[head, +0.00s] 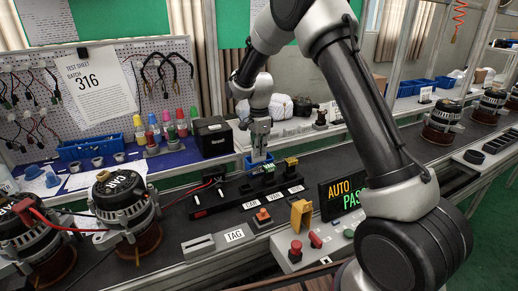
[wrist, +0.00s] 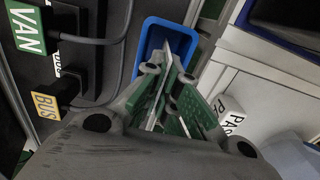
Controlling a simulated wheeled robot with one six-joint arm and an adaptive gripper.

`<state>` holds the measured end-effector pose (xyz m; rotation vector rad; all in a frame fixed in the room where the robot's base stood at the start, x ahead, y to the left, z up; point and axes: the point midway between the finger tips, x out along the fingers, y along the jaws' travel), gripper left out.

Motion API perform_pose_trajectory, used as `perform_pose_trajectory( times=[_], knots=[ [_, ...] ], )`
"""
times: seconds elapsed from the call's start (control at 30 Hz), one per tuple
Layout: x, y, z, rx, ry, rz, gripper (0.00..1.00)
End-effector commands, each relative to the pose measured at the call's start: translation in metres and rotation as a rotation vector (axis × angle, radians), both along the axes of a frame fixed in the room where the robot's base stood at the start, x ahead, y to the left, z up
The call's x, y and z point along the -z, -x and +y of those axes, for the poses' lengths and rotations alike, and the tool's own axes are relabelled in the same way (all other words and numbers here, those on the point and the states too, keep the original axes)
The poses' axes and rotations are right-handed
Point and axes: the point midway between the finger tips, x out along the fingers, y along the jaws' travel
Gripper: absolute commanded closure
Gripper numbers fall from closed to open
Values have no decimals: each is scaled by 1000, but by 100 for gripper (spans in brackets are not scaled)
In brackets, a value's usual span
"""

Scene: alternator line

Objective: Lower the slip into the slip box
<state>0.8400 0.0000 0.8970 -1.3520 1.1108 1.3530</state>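The slip box is a small open blue box; it shows in the wrist view (wrist: 183,33) beyond my fingertips and in the head view (head: 249,163) below my gripper. My gripper (head: 260,138) points down over the box. In the wrist view its green-padded fingers (wrist: 168,75) come close together on a thin pale slip (wrist: 167,47), seen nearly edge-on. The slip's far end lies over the box opening. I cannot tell how far the slip is inside the box.
Black plugs with VAN (wrist: 28,30) and BUS (wrist: 45,104) labels and cables stand left of the box in the wrist view. A white block marked PASS (wrist: 232,112) is to the right. A black printer-like box (head: 213,137) stands left of my gripper in the head view.

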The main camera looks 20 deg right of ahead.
Motion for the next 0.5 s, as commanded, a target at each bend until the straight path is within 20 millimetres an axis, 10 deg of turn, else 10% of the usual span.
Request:
perform_pose_trajectory(
  times=[0.43, 0.5],
  knots=[
    [11, 0, 0, 0, 0, 0, 100],
    [11, 0, 0, 0, 0, 0, 86]
  ],
)
